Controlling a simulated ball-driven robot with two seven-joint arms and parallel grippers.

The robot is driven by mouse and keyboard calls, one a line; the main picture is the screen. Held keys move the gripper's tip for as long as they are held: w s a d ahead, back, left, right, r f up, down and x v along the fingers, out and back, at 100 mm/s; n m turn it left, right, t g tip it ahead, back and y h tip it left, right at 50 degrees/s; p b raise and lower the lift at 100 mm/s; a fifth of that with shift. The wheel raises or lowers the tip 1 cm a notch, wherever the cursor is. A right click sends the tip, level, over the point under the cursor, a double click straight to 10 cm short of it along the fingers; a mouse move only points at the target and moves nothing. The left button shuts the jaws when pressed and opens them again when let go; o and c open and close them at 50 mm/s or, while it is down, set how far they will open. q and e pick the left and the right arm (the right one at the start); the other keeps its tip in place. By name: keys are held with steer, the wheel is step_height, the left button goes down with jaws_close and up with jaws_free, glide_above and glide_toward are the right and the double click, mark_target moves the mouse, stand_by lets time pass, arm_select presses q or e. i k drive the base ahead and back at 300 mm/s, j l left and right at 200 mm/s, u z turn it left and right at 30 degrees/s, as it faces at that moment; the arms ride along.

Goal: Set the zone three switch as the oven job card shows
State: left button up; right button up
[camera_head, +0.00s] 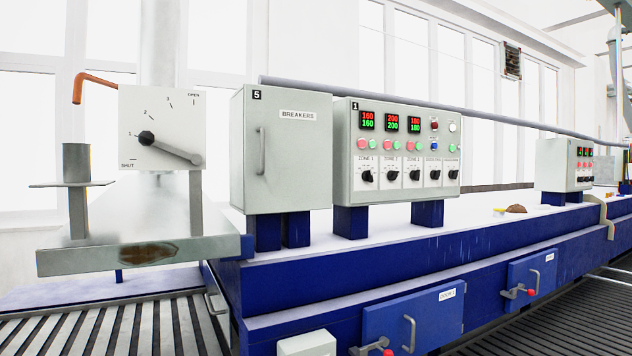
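The grey control panel marked 1 (342,150) stands on blue feet on the blue machine. Its lower row holds several black rotary knobs under small labels. The third from the left, under the third display, is the zone three switch (415,175); its label and exact pointer position are too small to read surely. The third display (414,122) shows red over green digits that look like 180 and 180. The first two displays look like 160 and 200. I cannot make out an oven job card. Neither of my grippers is in view.
A closed grey breakers cabinet marked 5 (282,165) stands left of the panel. Further left is a dial plate with a long lever (175,150), marked from shut to open. Blue doors with handles (413,315) line the machine's front. A slatted conveyor (110,328) runs below.

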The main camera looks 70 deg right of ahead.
mark_target(413, 175)
steer(key=k+l+z, duration=0.15)
steer(key=l, duration=0.5)
steer(key=k+l+z, duration=0.1)
steer(key=l, duration=0.55)
steer(key=k+l+z, duration=0.15)
steer(key=l, duration=0.5)
steer(key=l+z, duration=0.15)
steer(key=l, duration=0.5)
steer(key=k, duration=0.05)
